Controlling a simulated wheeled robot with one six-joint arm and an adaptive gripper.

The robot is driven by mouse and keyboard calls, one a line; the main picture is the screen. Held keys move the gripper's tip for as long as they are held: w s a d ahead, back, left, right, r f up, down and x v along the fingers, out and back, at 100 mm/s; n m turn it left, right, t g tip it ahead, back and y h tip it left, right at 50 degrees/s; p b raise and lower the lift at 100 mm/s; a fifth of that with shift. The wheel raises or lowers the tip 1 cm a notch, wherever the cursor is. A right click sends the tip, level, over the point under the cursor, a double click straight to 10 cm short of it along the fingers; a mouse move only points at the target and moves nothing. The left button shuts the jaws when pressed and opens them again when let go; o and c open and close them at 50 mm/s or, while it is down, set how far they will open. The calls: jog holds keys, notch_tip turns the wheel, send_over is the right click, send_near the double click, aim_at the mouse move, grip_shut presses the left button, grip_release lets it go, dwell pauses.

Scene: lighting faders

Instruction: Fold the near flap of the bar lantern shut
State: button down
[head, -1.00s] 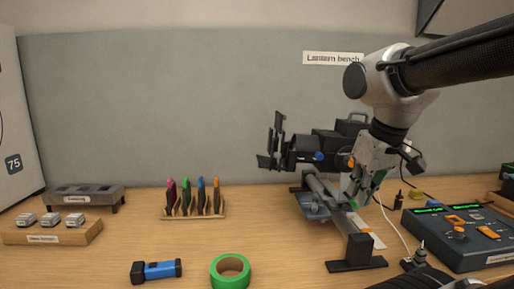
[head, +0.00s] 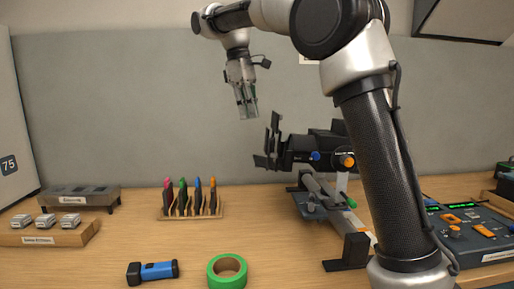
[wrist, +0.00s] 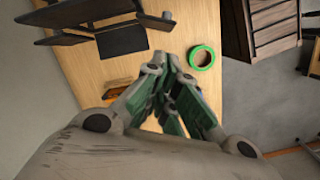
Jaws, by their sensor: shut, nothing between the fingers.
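The bar lantern (head: 322,147) is a black lamp on a grey rail. Its dark flaps (head: 274,135) stand out from its left end, with one tall plate upright and a smaller one lower down (head: 261,161). I cannot tell for sure which plate is the near flap. The flaps also show in the wrist view as dark plates (wrist: 88,12) at the upper left. My gripper (head: 249,117) hangs in the air to the upper left of the flaps, pointing down, apart from them. Its green-padded fingers (wrist: 172,64) are shut and empty.
A rack of coloured pieces (head: 192,214), a blue torch (head: 153,271) and a green tape roll (head: 227,272) are on the bench left of the lantern. A fader console (head: 480,235) is at the right. My arm crosses in front of the lantern's right side.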

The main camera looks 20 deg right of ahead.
aim_at(274, 154)
notch_tip(274, 154, down, 10)
jog(key=s+d+n, duration=0.1)
jog(key=d, duration=0.1)
jog(key=shift+s+f+g, duration=0.15)
jog(key=shift+f+g, duration=0.1)
jog(key=shift+g, duration=0.05)
dwell(0.4)
